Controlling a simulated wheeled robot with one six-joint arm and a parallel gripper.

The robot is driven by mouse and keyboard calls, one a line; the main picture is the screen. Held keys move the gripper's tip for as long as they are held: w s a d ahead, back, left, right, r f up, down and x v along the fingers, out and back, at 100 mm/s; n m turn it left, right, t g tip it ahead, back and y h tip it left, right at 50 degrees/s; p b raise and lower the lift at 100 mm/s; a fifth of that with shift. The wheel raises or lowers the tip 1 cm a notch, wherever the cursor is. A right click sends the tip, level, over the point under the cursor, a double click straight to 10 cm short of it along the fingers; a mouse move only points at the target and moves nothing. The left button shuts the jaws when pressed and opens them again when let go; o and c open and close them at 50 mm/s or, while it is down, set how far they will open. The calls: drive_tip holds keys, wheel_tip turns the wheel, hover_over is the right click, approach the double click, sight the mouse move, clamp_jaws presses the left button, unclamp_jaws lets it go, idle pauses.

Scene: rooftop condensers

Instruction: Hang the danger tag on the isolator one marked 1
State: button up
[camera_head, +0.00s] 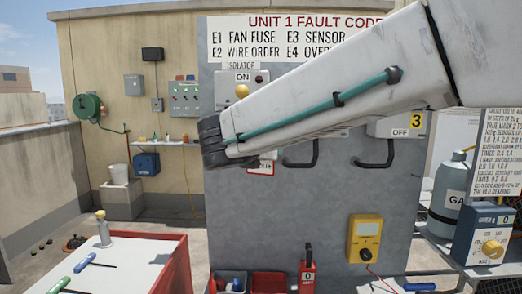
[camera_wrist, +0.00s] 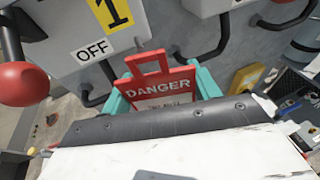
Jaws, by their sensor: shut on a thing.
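The red danger tag (camera_wrist: 160,88), with a square loop at its top, is upright between the teal fingers of my gripper (camera_wrist: 162,95), which is shut on it. A small part of the tag shows below my arm in the head view (camera_head: 262,168). The isolator marked 1 (camera_wrist: 72,28) is a grey box with a yellow 1 label and an OFF plate, just above the tag in the wrist view. The tag's loop is close to a small grey peg (camera_wrist: 139,44) at the box's lower edge. I cannot tell whether they touch. My arm hides most of the isolators in the head view.
A red knob (camera_wrist: 22,82) is close at the left. Black bent handles (camera_head: 375,155) stick out from the grey panel (camera_head: 300,215). An isolator marked 3 (camera_head: 390,127) is at the right. A yellow meter (camera_head: 365,238) and a red padlock (camera_head: 307,275) are below.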

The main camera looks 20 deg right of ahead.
drive_tip(key=shift+w+d+f, duration=0.15)
drive_tip(key=shift+w+d, duration=0.2)
drive_tip(key=shift+w, duration=0.5)
drive_tip(key=shift+w+d+f, duration=0.1)
drive_tip(key=shift+w+d, duration=0.25)
drive_tip(key=shift+w, duration=0.5)
drive_tip(key=shift+w+d+f, duration=0.15)
drive_tip(key=shift+w+d, duration=0.2)
drive_tip(key=shift+w, duration=0.5)
drive_tip(key=o, duration=1)
drive_tip(key=shift+o, duration=0.2)
